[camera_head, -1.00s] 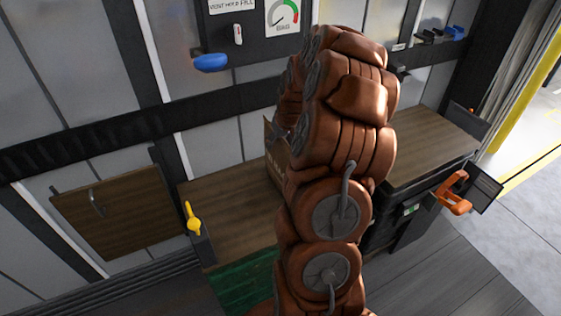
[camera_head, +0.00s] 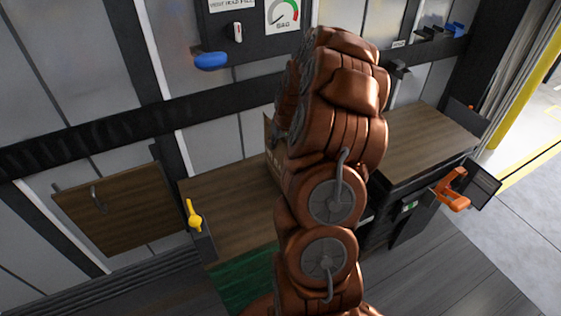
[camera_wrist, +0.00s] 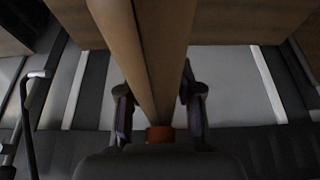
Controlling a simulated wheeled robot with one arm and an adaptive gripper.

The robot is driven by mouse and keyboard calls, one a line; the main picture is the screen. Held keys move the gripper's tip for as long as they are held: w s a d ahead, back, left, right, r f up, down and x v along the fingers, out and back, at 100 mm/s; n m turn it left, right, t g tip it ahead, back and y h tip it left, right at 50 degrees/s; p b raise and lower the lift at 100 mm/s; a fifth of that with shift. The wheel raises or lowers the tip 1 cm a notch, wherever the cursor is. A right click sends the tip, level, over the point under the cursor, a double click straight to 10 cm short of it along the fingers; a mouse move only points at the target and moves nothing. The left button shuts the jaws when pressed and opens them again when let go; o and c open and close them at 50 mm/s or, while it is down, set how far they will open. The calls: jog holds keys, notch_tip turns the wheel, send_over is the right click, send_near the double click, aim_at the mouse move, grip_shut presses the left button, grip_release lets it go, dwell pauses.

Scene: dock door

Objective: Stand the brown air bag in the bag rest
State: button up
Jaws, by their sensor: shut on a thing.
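The brown air bag (camera_wrist: 148,55) runs up through the middle of the wrist view, seen nearly edge-on. My gripper (camera_wrist: 158,108) is shut on it, one finger on each side. An orange-red piece (camera_wrist: 160,134) shows at the bag's near end, between the fingers. In the head view only a brown strip of the bag (camera_head: 272,146) with dark lettering shows at the left of my arm, above the wooden bench. My arm hides my gripper and the rest of the bag there. I cannot make out the bag rest for certain.
The wooden bench (camera_head: 228,205) has a yellow handle (camera_head: 194,215) at its left and an orange tool (camera_head: 453,190) off its right end. The bench top at right (camera_head: 430,135) is clear.

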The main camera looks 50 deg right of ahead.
grip_shut()
dwell(0.3)
jog(key=r+b, duration=0.2)
jog(key=r, duration=0.1)
jog(key=shift+s+a+r, duration=0.15)
jog(key=shift+a+r, duration=0.05)
jog(key=s+a+r+b, duration=0.1)
jog(key=s+a+b, duration=0.4)
jog(key=s+a, duration=0.5)
jog(key=shift+s+r, duration=0.3)
jog(key=shift+s, duration=0.6)
